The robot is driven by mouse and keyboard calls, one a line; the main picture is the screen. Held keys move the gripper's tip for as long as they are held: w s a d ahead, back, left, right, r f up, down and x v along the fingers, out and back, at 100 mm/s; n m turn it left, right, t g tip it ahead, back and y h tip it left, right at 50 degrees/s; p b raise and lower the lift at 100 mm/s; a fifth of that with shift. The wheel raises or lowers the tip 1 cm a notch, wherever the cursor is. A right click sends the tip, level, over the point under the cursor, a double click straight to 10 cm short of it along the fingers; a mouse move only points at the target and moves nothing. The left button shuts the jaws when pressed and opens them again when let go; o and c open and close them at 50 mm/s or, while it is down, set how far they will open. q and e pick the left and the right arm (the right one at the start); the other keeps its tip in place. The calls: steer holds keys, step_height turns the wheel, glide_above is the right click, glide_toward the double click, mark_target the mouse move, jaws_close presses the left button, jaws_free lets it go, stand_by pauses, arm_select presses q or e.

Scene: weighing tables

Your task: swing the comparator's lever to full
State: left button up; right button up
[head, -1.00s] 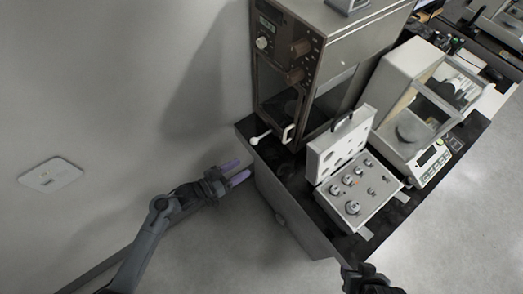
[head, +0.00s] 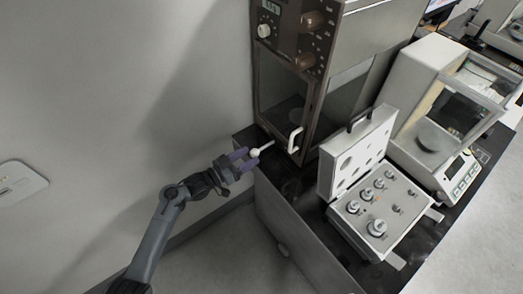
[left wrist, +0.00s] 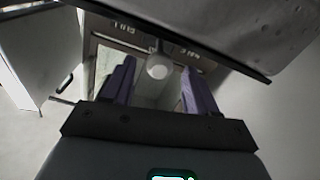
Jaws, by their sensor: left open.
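The comparator (head: 335,50) is a tall brown-fronted cabinet with dials and a glass window, standing on the dark table. Its lever (head: 266,147) is a short pale rod with a white ball knob (head: 254,153) at its end, pointing out to the left from the cabinet's lower front. My left gripper (head: 246,160) is open at the knob, its purple fingers on either side. In the left wrist view the knob (left wrist: 158,67) shows between the two spread fingers (left wrist: 158,90). I cannot tell whether a finger touches it. My right gripper is out of view.
A white door handle (head: 295,139) is just right of the lever. An open weight case (head: 348,218) with several metal weights stands on the table (head: 290,182). A white balance (head: 410,92) is beyond it. The wall is close behind my left arm.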

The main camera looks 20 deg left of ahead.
mark_target(261, 149)
arm_select(q)
steer(key=b+x, duration=0.1)
steer(key=x, duration=0.5)
steer(key=shift+w+d, duration=0.2)
steer(key=shift+w, duration=0.05)
jaws_close()
